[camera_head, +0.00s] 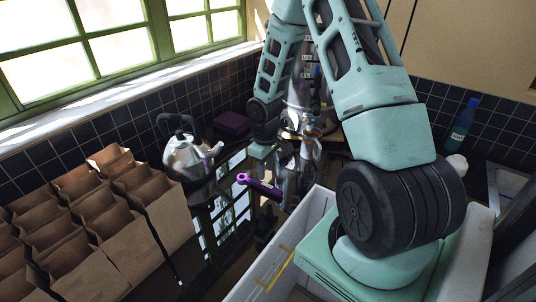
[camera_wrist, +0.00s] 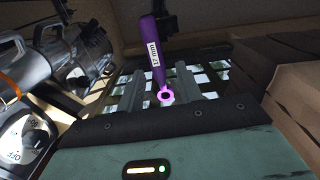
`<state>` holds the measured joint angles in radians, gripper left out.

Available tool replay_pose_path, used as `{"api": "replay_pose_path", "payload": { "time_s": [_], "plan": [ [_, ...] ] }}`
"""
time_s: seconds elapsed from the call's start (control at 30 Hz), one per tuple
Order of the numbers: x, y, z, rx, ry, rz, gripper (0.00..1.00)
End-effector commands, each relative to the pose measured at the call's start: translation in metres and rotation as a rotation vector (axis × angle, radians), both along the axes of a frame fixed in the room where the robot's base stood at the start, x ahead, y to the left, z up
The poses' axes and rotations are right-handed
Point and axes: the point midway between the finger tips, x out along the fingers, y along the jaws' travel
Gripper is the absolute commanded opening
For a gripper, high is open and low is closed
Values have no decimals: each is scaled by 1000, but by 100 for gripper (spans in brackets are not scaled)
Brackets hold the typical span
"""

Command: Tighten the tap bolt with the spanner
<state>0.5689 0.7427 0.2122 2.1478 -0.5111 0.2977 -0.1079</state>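The purple spanner (camera_head: 260,187) is near the middle of the head view, its ring end toward the left. In the wrist view the spanner (camera_wrist: 154,60) has a white label, and its pink-lit ring end lies nearest me. My gripper (camera_wrist: 165,78) has its two grey fingers apart, one on each side of the spanner's line; I cannot tell whether they touch it. In the head view my gripper (camera_head: 262,150) is just above the spanner. Shiny metal tap-like parts (camera_wrist: 80,60) stand at the left of the wrist view. I cannot pick out the tap bolt.
Brown paper bags (camera_head: 100,215) fill the left. A metal kettle (camera_head: 188,158) stands behind them. A white-walled box (camera_head: 262,275) is at front centre, and a blue-green bottle (camera_head: 463,125) at the right. A dark glossy surface (camera_head: 218,225) reflects the window. An ON/OFF dial (camera_wrist: 25,135) shows at lower left.

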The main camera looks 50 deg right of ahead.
Motion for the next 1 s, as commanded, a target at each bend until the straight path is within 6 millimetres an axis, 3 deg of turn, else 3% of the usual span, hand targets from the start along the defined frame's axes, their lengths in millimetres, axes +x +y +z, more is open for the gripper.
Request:
{"api": "replay_pose_path", "payload": {
  "time_s": [0.13, 0.93, 1.0],
  "plan": [
    [-3, -12, -7, 1, 0, -12, 35],
    [-3, -11, -90, 2, 1, -12, 35],
    [-3, -11, -84, 1, 0, -12, 19]
  ]
}}
